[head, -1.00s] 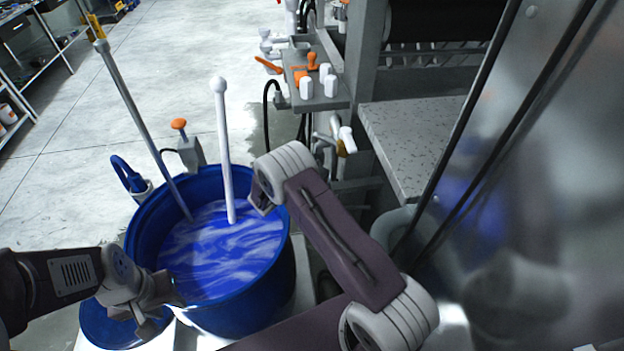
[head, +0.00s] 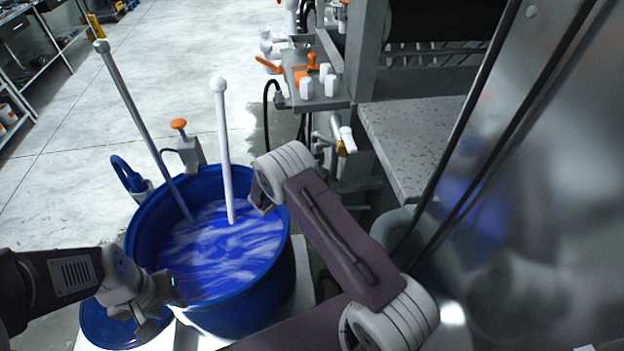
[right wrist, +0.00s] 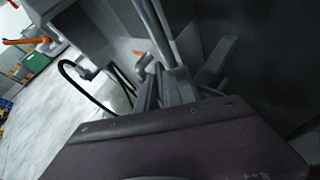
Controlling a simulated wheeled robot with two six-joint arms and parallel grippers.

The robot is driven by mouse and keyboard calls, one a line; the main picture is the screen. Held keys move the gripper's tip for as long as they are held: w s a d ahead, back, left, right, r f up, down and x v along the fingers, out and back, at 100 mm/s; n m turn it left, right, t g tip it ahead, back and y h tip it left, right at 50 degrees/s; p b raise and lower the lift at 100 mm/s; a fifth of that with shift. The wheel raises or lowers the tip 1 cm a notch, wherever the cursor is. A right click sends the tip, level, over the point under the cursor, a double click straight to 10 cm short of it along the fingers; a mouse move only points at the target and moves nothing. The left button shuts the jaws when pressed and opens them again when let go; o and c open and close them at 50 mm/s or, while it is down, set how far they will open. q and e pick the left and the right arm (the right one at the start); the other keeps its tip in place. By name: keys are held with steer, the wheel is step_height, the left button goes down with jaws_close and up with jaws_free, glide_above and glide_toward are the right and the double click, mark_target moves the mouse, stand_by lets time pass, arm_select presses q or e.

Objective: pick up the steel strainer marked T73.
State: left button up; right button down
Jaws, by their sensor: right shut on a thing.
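I cannot make out a steel strainer or a T73 mark in either view. My left gripper (head: 162,312) is at the lower left of the head view, over the near left rim of the blue vat (head: 288,270). Its fingers look spread, with nothing seen between them. My right arm reaches in from the bottom and bends at the vat's right side. Its fingers are hidden behind my own links in the head view.
A white ball-topped rod (head: 224,150) and a grey rod (head: 140,125) stand in the blue liquid. A speckled counter (head: 420,140) and a shiny steel panel (head: 560,130) bound the right. A valve shelf (head: 325,92) is behind. Open floor (head: 170,60) lies at the back left.

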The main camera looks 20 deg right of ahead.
stand_by(0.6)
steer(key=shift+a+r, duration=0.1)
steer(key=r, duration=0.7)
steer(key=shift+w+a+b, duration=0.1)
steer(key=shift+a+b, duration=0.15)
steer(key=shift+b, duration=0.05)
steer(key=w+a+b, duration=0.1)
steer(key=w+a, duration=0.1)
steer(key=a, duration=0.7)
steer(key=w+a+b, duration=0.1)
steer(key=w+a, duration=0.1)
steer(key=a, duration=0.7)
steer(key=shift+w+a, duration=0.35)
steer(key=shift+w, duration=0.05)
steer(key=shift+f, duration=0.1)
